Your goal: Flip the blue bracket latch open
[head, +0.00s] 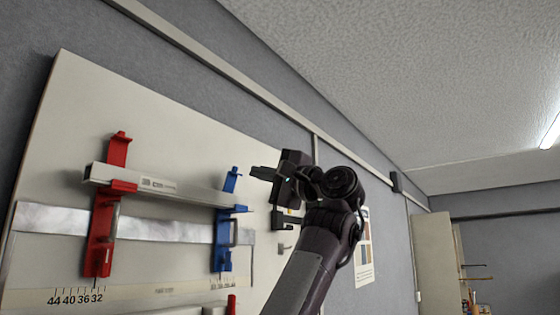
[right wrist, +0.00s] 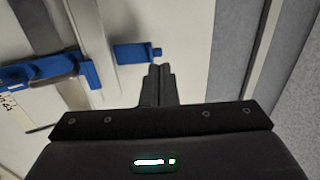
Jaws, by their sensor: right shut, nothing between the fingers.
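The blue bracket (head: 225,253) is fixed upright on a pale wall board and grips a long grey-white bar (head: 180,190). I cannot tell for sure which part is the latch. In the right wrist view the bracket (right wrist: 88,73) lies left of the fingers, with its blue tip just beyond them. My right gripper (head: 258,173) is shut and empty, just right of the bracket's upper end. Contact is not clear. My left gripper is not in view.
A matching red bracket (head: 103,235) holds the bar further left. The board (head: 150,125) carries a numbered scale along its bottom. A small black-and-yellow item hangs behind my right wrist. A poster (head: 364,250) and an open cabinet stand further right.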

